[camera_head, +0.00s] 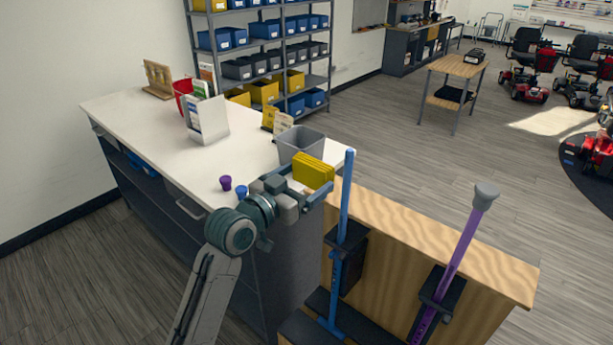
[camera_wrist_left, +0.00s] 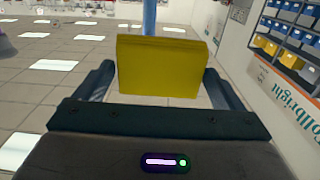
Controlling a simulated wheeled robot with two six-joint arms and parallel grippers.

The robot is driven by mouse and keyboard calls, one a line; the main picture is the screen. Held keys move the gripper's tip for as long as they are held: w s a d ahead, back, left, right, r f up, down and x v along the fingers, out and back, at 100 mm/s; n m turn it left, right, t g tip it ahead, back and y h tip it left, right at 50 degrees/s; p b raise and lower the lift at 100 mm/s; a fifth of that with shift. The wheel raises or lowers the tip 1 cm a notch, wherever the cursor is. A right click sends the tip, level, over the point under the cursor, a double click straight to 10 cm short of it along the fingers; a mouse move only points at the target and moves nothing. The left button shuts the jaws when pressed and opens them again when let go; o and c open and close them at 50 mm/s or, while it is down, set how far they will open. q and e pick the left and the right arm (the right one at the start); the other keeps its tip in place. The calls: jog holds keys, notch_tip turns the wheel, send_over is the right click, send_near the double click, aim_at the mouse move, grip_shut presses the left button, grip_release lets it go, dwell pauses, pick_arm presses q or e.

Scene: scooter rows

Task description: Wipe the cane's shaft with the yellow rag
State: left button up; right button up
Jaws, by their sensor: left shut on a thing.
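The yellow rag (camera_head: 314,170) is a folded block. My left gripper (camera_head: 310,188) is shut on it above the counter's near end; the rag also fills the space between the fingers in the left wrist view (camera_wrist_left: 162,66). A blue cane (camera_head: 346,195) stands upright in a black holder just right of the rag. Its shaft shows behind the rag in the left wrist view (camera_wrist_left: 149,16); I cannot tell whether they touch. A purple cane (camera_head: 464,238) with a grey tip on top leans slightly in another black holder (camera_head: 442,290) farther right. My right gripper is not in view.
A grey bin (camera_head: 300,146) stands on the white counter (camera_head: 150,120) behind the gripper. A purple cup (camera_head: 226,183) and a blue cup (camera_head: 241,191) sit near its edge. A wooden panel (camera_head: 410,225) stands behind the canes. The floor beyond is largely clear.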

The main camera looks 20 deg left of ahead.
pick_arm(q)
jog(key=shift+w, duration=0.15)
jog(key=shift+x, duration=2.95)
jog(key=shift+w+d, duration=0.15)
jog(key=shift+w, duration=0.1)
jog(key=shift+w, duration=0.15)
jog(key=shift+b+x, duration=0.35)
jog(key=shift+x, duration=0.65)
jog(key=shift+d+f, duration=0.1)
